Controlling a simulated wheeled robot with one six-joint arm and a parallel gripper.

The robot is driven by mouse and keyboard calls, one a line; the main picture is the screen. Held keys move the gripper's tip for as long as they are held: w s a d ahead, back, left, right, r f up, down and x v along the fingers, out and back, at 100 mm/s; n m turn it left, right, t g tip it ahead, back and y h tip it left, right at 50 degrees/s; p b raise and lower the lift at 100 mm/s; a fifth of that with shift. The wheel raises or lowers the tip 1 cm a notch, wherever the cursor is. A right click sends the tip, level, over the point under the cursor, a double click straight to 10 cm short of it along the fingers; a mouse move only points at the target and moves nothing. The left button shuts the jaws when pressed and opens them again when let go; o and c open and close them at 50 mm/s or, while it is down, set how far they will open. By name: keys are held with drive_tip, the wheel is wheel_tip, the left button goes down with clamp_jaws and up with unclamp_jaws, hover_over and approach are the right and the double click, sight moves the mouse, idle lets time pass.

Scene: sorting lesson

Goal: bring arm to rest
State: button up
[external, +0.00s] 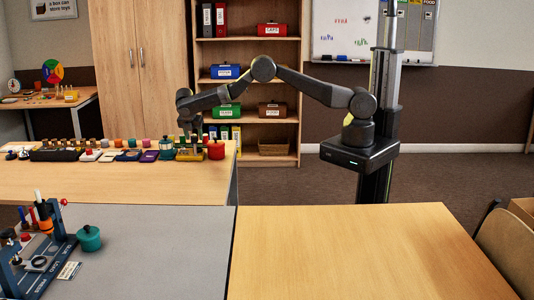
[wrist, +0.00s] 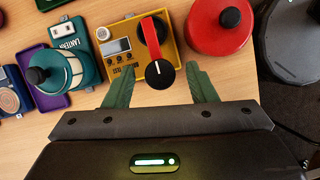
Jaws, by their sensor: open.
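My arm reaches left from its column in the external view, over the far wooden table (external: 120,182). My gripper (external: 196,152) points down near the table's right end. In the wrist view my gripper (wrist: 160,85) has its two green fingers spread apart, with nothing held between them. A yellow device with a small screen (wrist: 121,47) lies just ahead of the fingertips. A black knob with a red bar (wrist: 158,72) shows on its right side, close to the gap between the fingers. Contact with the fingers cannot be told.
A red round container (wrist: 221,28) sits right of the yellow device. A teal lantern (wrist: 58,68) stands left. Several small items line the table in the external view. A teal pot (external: 89,238) is on the grey table (external: 160,255). The front wooden table (external: 350,250) is clear.

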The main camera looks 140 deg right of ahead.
drive_tip(key=n, duration=0.2)
drive_tip(key=n+t+h+p, duration=0.1)
drive_tip(key=shift+s+a+r+n, duration=0.1)
drive_tip(key=shift+s+r+n, duration=0.05)
drive_tip(key=shift+n, duration=0.25)
drive_tip(key=b+v, duration=0.1)
drive_tip(key=v, duration=0.6)
drive_tip(key=shift+r, duration=0.1)
